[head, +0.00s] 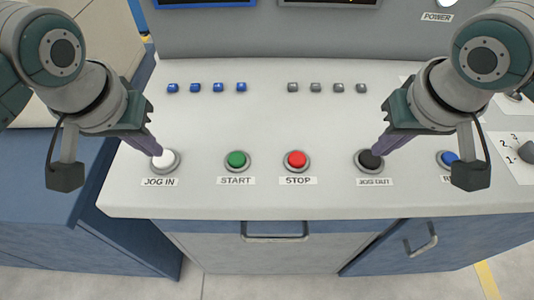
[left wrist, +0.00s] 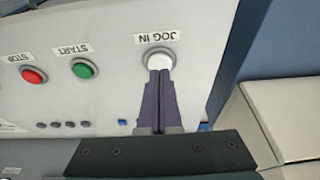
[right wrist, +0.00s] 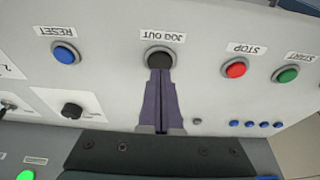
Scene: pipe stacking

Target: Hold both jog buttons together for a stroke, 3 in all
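The white JOG IN button (head: 164,159) sits at the left of the console panel. My left gripper (head: 154,150) has its purple fingers shut together, tips at this button; the left wrist view shows the tips over the edge of the white cap (left wrist: 159,61). The black JOG OUT button (head: 370,160) sits right of centre. My right gripper (head: 377,150) is also shut, tips at this button, overlapping the black cap (right wrist: 159,60) in the right wrist view. I cannot tell whether either cap is pressed down.
Between them are the green START button (head: 237,160) and red STOP button (head: 297,160). A blue button (head: 449,158) is on the right, labelled RESET in the right wrist view. Small blue and grey buttons line the back. A selector knob (head: 526,152) is at the far right.

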